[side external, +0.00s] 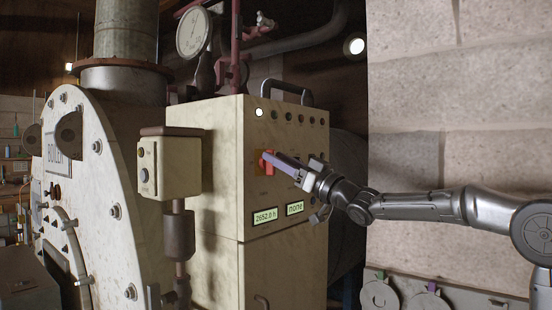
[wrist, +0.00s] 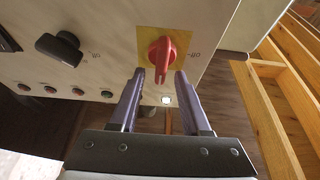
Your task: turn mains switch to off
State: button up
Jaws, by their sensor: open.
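The mains switch is a red rotary handle on a yellow plate (wrist: 194,40); the handle (wrist: 162,52) shows in the wrist view at top centre. Its grip stands roughly upright in that picture, and an "off" label is printed right of the plate. In the side external view the red handle (side external: 267,161) shows partly behind my fingers, on the cream cabinet's front. My gripper (wrist: 160,74) is open, its two purple fingers on either side of the handle's lower end, with gaps visible. In the side external view my gripper (side external: 271,157) reaches the panel from the right.
A black rotary knob (wrist: 61,48) sits left of the switch in the wrist view. A row of small buttons and a lit white lamp (wrist: 167,99) run along the panel edge. The cream cabinet (side external: 221,200) carries two displays. A small box (side external: 169,165) stands to its left.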

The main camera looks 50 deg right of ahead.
jog(key=shift+w+r, duration=0.25)
jog(key=shift+w, duration=0.35)
jog(key=shift+f, duration=0.1)
grip_shut()
